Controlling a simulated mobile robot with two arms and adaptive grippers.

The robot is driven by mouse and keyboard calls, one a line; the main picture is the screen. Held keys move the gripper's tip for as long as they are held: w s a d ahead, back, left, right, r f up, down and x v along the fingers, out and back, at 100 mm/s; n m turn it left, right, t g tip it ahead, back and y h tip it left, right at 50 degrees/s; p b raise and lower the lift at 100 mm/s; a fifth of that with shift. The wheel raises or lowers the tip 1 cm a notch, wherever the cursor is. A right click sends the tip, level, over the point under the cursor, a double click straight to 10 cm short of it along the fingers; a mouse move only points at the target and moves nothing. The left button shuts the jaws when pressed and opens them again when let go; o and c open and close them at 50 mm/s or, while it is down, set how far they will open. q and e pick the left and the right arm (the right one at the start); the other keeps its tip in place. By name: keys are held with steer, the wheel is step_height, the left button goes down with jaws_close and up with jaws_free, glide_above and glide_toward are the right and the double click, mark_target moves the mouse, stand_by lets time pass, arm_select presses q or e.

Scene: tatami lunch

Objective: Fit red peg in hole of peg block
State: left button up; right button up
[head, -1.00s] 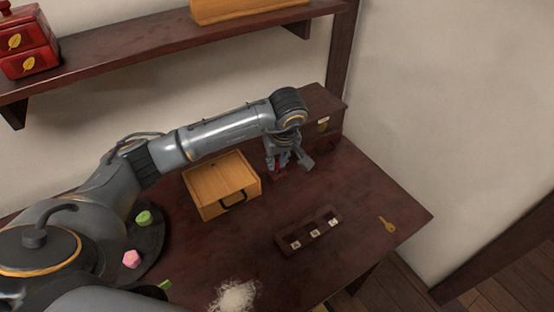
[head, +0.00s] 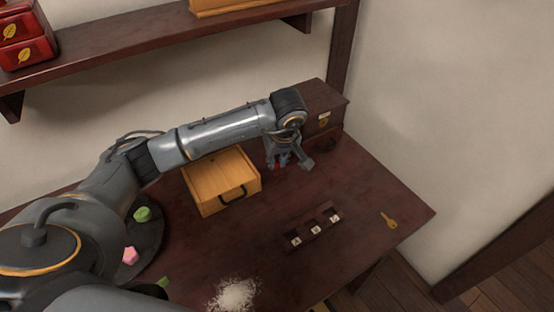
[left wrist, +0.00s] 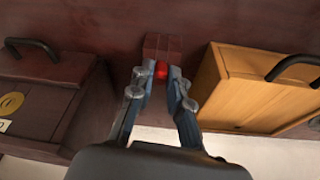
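My left gripper (head: 287,161) points down over the table, between the wooden box and the dark chest. In the left wrist view its fingertips (left wrist: 158,72) are closed about the red peg (left wrist: 161,69), whose red end shows between them. The reddish-brown peg block (left wrist: 161,43) lies just beyond the fingertips, close to the peg. I cannot tell whether the peg touches the block or enters its hole. In the head view the gripper largely hides peg and block. My right gripper is not in view.
An orange wooden box (head: 221,181) with a black handle stands left of the gripper, and a dark chest (head: 322,108) stands behind it. A rack with letter tiles (head: 315,230), a key (head: 388,220) and a white pile (head: 234,294) lie in front. The table's right part is mostly clear.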

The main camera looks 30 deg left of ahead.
arm_select(q)
steer(key=o, duration=0.5)
steer(key=shift+o, duration=0.2)
steer(key=v, duration=0.8)
steer(key=shift+r, duration=0.1)
